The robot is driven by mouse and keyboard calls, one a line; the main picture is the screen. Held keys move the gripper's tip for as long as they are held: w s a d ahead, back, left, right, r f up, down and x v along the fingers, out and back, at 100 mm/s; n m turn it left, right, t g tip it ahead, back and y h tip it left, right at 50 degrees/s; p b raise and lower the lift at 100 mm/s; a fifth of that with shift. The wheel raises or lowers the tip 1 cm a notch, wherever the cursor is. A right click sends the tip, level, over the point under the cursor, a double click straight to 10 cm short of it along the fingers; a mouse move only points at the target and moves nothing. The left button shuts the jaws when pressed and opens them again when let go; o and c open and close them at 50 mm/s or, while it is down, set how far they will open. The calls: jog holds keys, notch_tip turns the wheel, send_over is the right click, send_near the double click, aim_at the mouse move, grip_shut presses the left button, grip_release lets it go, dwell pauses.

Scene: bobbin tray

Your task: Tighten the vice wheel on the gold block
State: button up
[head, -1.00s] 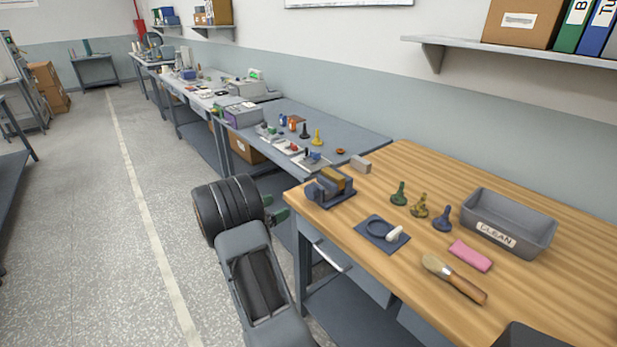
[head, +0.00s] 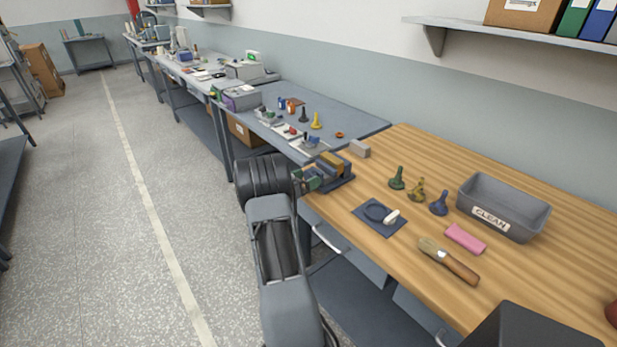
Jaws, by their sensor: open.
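The vice (head: 345,181) is a dark blue-grey clamp at the left end of the wooden bench. The gold block (head: 335,161) sits in it, between its jaws. My gripper (head: 308,180), with green fingers, is open at the near left side of the vice, over the bench's edge. Its fingers overlap that side of the vice in the picture. The vice wheel cannot be made out behind them, and I cannot tell whether they touch it.
A grey block (head: 360,149) lies behind the vice. Several chess-like pieces, a pink cloth (head: 465,238), a brush (head: 448,262) and a grey CLEAN tray (head: 503,232) stand to the right.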

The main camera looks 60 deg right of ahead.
jog(key=shift+s+d, duration=0.15)
jog(key=shift+d, duration=0.4)
jog(key=shift+c, duration=0.2)
jog(key=c, duration=0.9)
jog(key=m+b, duration=0.1)
jog(key=b, duration=0.2)
jog(key=shift+f, duration=0.4)
jog(key=shift+m+b, duration=0.8)
jog(key=shift+b, duration=0.15)
jog(key=shift+o, duration=0.2)
jog(key=m+b, duration=0.2)
jog(key=b, duration=0.1)
jog(key=shift+r+m, duration=0.15)
jog(key=shift+m, duration=0.15)
jog(key=shift+r, duration=0.3)
